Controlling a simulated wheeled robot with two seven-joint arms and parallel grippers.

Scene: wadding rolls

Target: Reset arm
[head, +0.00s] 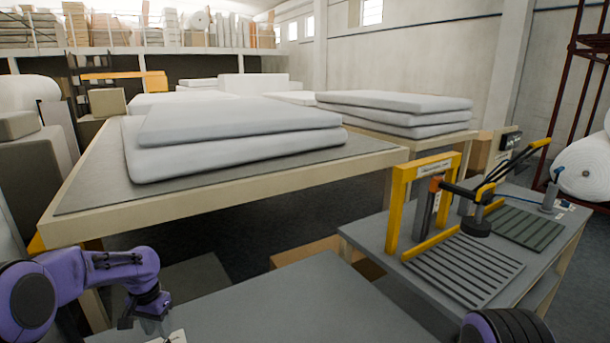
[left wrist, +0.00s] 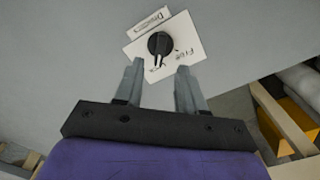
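My left arm is purple and comes in from the left in the head view. Its gripper (head: 152,322) points down over the near grey table (head: 290,310). In the left wrist view the left gripper (left wrist: 160,66) has its two grey fingers apart, with nothing held between them. Just beyond the fingertips a round black object (left wrist: 159,42) lies on a white card (left wrist: 185,45) with handwriting. A smaller lettered label (left wrist: 149,22) is beside the card. Only a purple part of my right arm shows at the lower right of the head view; its gripper is out of view.
A large table (head: 90,190) behind bears stacked grey pads (head: 235,145). At the right, a grey bench (head: 375,240) holds a yellow frame (head: 398,205) and slatted plates (head: 465,268). The visible near tabletop is mostly clear.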

